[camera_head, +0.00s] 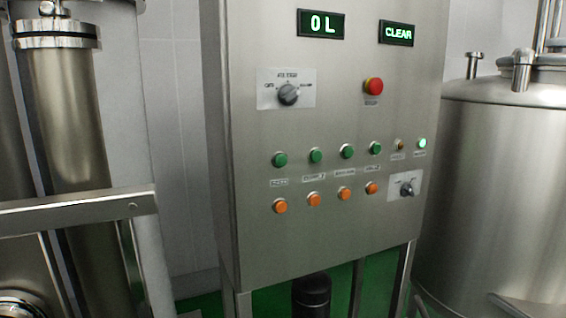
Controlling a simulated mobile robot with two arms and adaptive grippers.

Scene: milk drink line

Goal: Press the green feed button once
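A grey metal control cabinet (335,230) stands in the middle of the view, its front panel facing me. A row of green buttons runs across the panel. The leftmost green button (280,160) has a small label (279,183) under it that seems to read "FEED", though the print is blurred. Nothing covers or touches this button. Neither of my grippers is in view.
Orange buttons (280,206) sit below the green ones. Above are a filter knob (289,94), a red mushroom button (373,86) and displays reading "0 L" (321,24) and "CLEAR" (397,33). Steel tanks stand left (70,120) and right (490,190). The panel front is clear.

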